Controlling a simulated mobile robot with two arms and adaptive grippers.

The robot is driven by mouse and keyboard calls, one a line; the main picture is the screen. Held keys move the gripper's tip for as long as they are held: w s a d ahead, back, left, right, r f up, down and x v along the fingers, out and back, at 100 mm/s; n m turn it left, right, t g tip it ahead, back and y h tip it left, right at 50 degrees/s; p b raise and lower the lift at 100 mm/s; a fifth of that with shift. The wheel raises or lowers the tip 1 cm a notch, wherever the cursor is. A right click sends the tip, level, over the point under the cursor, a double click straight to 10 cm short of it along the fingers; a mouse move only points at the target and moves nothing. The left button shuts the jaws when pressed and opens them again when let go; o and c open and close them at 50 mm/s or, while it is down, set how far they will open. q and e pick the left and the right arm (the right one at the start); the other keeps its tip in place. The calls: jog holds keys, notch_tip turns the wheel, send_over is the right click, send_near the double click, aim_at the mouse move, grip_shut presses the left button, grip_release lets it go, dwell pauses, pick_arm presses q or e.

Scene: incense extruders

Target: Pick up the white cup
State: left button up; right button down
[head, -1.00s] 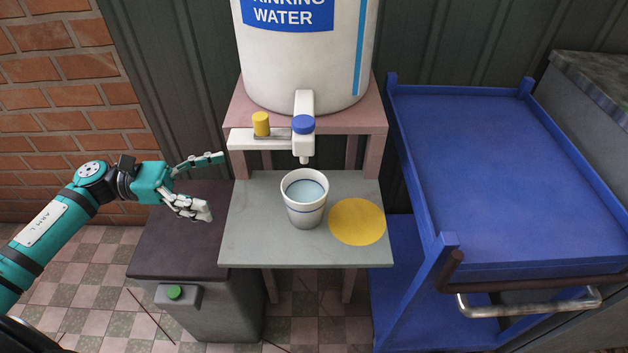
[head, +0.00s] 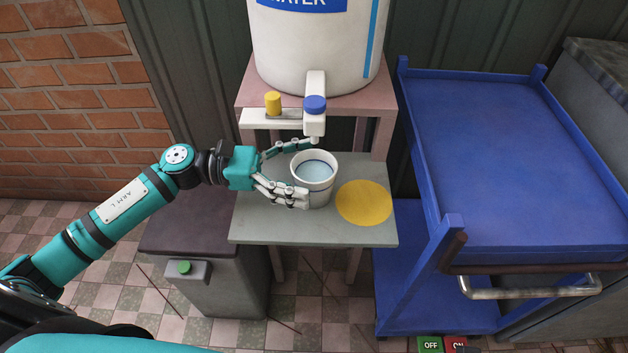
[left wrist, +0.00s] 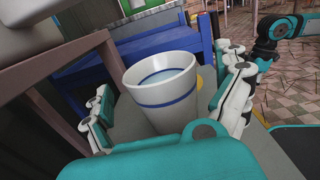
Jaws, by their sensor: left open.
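The white cup (head: 318,187) has a dark blue rim line and holds water. It stands upright on the grey shelf (head: 262,228), left of the yellow disc. My left gripper (head: 303,172) is open, with one finger at the far side of the cup and the other at its near side. In the left wrist view the cup (left wrist: 163,92) stands between the two open fingers (left wrist: 165,112). I cannot tell whether either finger touches it. My right gripper is not seen in the head view; a teal arm part shows at the right of the left wrist view.
The white water tank (head: 315,45) stands behind, with its blue-capped tap (head: 315,106) just above and behind the cup. The yellow disc (head: 364,203) lies right of the cup. A blue cart (head: 520,160) stands right, a dark bin (head: 195,232) left.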

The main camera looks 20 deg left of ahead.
pick_arm(q)
jog(key=shift+x, duration=1.2)
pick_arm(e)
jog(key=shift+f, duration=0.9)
pick_arm(q)
jog(key=c, duration=1.6)
jog(key=shift+o, duration=0.2)
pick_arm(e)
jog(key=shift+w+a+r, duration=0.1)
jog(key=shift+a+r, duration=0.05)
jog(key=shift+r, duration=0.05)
